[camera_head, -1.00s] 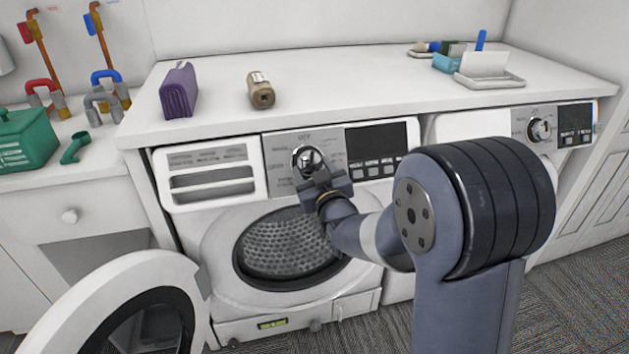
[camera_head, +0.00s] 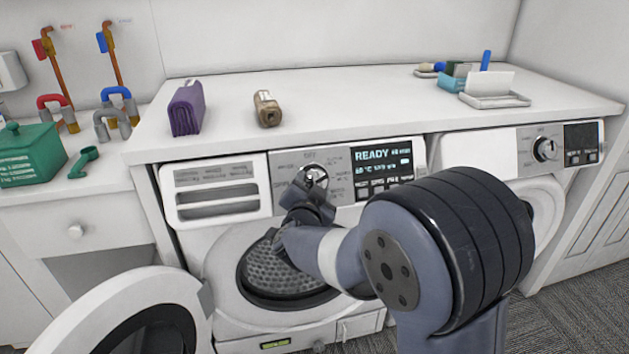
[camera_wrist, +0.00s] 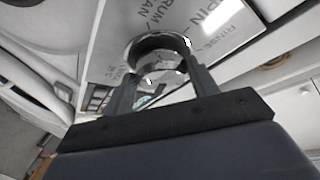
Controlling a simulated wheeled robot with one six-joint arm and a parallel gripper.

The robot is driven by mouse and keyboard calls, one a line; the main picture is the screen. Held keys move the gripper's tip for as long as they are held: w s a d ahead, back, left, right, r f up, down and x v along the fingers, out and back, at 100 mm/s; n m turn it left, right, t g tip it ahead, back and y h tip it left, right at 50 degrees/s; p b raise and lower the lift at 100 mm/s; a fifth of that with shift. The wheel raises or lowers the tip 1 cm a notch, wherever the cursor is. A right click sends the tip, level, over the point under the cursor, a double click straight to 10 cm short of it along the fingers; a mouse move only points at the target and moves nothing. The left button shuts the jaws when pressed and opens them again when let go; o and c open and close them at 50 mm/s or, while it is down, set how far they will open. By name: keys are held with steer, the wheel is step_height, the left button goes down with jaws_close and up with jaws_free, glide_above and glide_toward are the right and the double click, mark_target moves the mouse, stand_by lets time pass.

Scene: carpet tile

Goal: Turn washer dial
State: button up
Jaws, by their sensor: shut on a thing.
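The washer (camera_head: 350,324) stands under the white counter with its round door (camera_head: 150,318) swung open to the left. Its chrome dial (camera_head: 314,177) sits on the control panel, left of a lit display (camera_head: 383,158) that reads READY. My gripper (camera_head: 312,190) is at the dial. In the wrist view the two fingers of my gripper (camera_wrist: 158,75) are on either side of the chrome dial (camera_wrist: 160,45), shut on it. Part of the dial is hidden by my gripper in the head view.
A second machine with its own dial (camera_head: 545,149) stands to the right. On the counter (camera_head: 340,97) are a purple folded item (camera_head: 187,108), a brown bottle (camera_head: 267,109) and a white tray (camera_head: 495,100). A green box (camera_head: 28,157) stands at far left.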

steer(key=m+p, duration=0.1)
steer(key=m, duration=0.1)
steer(key=m+g+h+p, duration=0.1)
steer(key=m+p, duration=0.1)
steer(key=shift+a+r+h, duration=0.2)
steer(key=shift+r+h, duration=0.1)
steer(key=shift+r, duration=0.05)
steer(key=shift+m+g+p, duration=0.3)
steer(key=shift+p, duration=0.05)
steer(key=shift+f, duration=0.1)
steer(key=o, duration=1)
steer(key=v, duration=1)
steer(key=shift+s+a+p, duration=0.1)
steer(key=shift+s+p, duration=0.2)
steer(key=shift+p, duration=0.1)
steer(key=shift+w, duration=0.1)
